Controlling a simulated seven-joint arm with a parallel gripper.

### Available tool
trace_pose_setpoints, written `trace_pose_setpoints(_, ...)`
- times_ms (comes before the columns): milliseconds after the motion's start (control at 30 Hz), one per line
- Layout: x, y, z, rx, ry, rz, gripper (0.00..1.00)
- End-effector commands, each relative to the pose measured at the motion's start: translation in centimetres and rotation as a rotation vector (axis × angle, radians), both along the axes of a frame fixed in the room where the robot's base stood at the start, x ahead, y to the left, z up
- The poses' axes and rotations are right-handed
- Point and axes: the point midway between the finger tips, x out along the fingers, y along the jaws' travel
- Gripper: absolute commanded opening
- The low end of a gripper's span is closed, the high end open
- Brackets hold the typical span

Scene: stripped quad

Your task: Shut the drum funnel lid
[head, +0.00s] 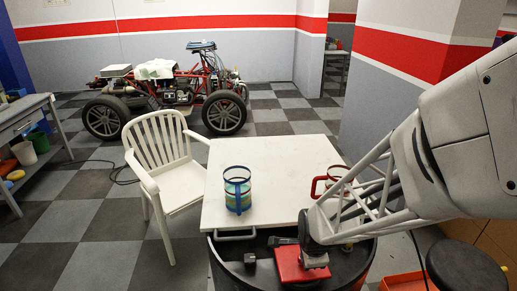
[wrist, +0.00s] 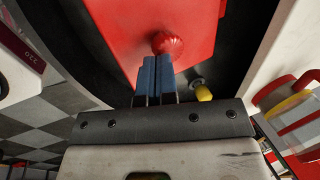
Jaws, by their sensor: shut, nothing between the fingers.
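The drum (head: 232,272) is a dark round body at the bottom of the head view, in front of the white table. The red lid (head: 289,268) lies over the drum top; its exact angle is hard to tell. In the wrist view the red lid (wrist: 120,25) fills the top middle and carries a round red knob (wrist: 168,43). My gripper (head: 314,262) is over the lid's right part in the head view. In the wrist view my gripper (wrist: 156,62) has its blue fingers together and empty, their tips right by the knob. Whether they touch it is unclear.
The white table (head: 270,170) bears a blue-framed cup holder (head: 237,190) and a red-handled one (head: 320,184). A small yellow-tipped fitting (wrist: 203,93) sits beside my fingers. A white chair (head: 165,150) stands left, a black stool (head: 465,268) right.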

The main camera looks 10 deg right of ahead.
Motion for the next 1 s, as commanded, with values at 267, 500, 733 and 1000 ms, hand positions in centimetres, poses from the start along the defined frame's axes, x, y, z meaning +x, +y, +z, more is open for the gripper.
trace_pose_setpoints(267, -1.1, 0.0, -1.8, 0.0, 0.002, 0.0, 0.0)
trace_pose_setpoints(500, -1.1, 0.0, -1.8, 0.0, 0.001, 0.0, 0.0)
trace_pose_setpoints(733, -1.0, 0.0, -1.2, 0.0, -0.001, 0.0, 0.0)
trace_pose_setpoints(1000, -1.0, 0.0, 1.5, 0.0, -0.003, 0.0, 0.0)
